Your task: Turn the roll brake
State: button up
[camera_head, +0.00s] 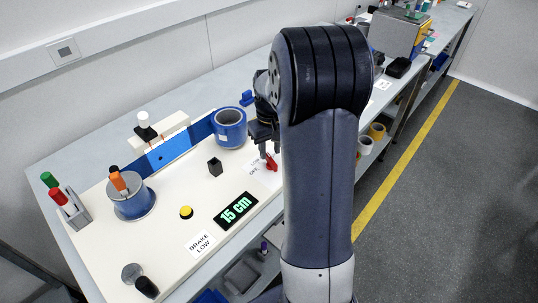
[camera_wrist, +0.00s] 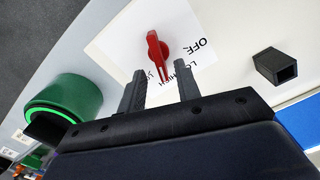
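The roll brake appears to be a red pointer knob (camera_wrist: 157,52) on a white label (camera_wrist: 118,38) printed OFF, LOW and partly hidden HIGH. In the head view the red knob (camera_head: 271,162) shows just left of my arm. My gripper (camera_wrist: 160,72) is open, its two dark fingers on either side of the knob's narrow end. Clear space shows between each finger and the knob, so nothing is held. I cannot tell the fingers' height over the board. A card reading BRAKE LOW (camera_head: 201,243) lies at the board's front.
A blue roll (camera_head: 229,128) stands left of my gripper, another roll (camera_head: 131,205) at the far left. A small black block (camera_head: 215,167), yellow button (camera_head: 186,212) and 15 cm display (camera_head: 236,210) sit on the board. A green ringed cylinder (camera_wrist: 78,98) is beside my gripper.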

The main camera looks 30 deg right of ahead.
aim_at(270, 157)
jog(key=shift+f, duration=1.6)
grip_shut()
